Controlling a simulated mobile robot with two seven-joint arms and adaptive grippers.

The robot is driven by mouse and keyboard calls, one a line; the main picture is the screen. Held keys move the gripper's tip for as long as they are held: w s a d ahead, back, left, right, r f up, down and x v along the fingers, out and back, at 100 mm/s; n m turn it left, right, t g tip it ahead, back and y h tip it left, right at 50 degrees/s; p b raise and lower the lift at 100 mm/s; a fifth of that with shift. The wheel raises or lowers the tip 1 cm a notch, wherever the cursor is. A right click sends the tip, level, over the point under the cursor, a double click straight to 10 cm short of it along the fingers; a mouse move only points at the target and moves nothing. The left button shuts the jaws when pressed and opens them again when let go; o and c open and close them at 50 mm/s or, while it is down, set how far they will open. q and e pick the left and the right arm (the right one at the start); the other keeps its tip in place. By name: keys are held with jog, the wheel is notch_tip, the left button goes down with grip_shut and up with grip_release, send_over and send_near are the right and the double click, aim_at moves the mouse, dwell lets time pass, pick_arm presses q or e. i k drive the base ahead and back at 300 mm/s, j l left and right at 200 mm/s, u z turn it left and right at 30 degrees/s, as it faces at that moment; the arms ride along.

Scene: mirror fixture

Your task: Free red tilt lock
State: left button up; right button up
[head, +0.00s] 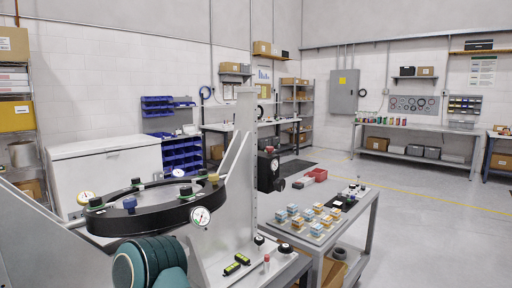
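The mirror fixture is a black ring (150,212) with a round opening or mirror in its middle, set low at the left. A small red-topped peg (266,262) stands on the fixture's base. I cannot tell which red part is the tilt lock. Neither gripper shows; a teal and black arm link of mine is at the bottom.
Dial gauges (200,217) sit around the ring. A grey upright post (245,140) rises behind it. Two black and yellow-green levels (236,264) lie on the base. A cart (352,222) at right holds several small blocks. Open floor lies further right.

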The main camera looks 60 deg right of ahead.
aim_at(270, 149)
jog(key=k+l+u, duration=0.15)
jog(key=l, duration=0.15)
jog(key=l+u, duration=0.1)
jog(key=l, duration=0.2)
jog(key=k+l+u, duration=0.15)
jog(key=l, duration=0.15)
jog(key=k+l, duration=0.15)
jog(key=l, duration=0.2)
jog(key=k+l, duration=0.15)
jog(key=l, duration=0.25)
jog(key=k+l+u, duration=0.1)
jog(key=l, duration=0.25)
jog(key=k+l, duration=0.25)
jog(key=k+l+u, duration=0.1)
jog(key=l, duration=0.4)
jog(key=k, duration=0.05)
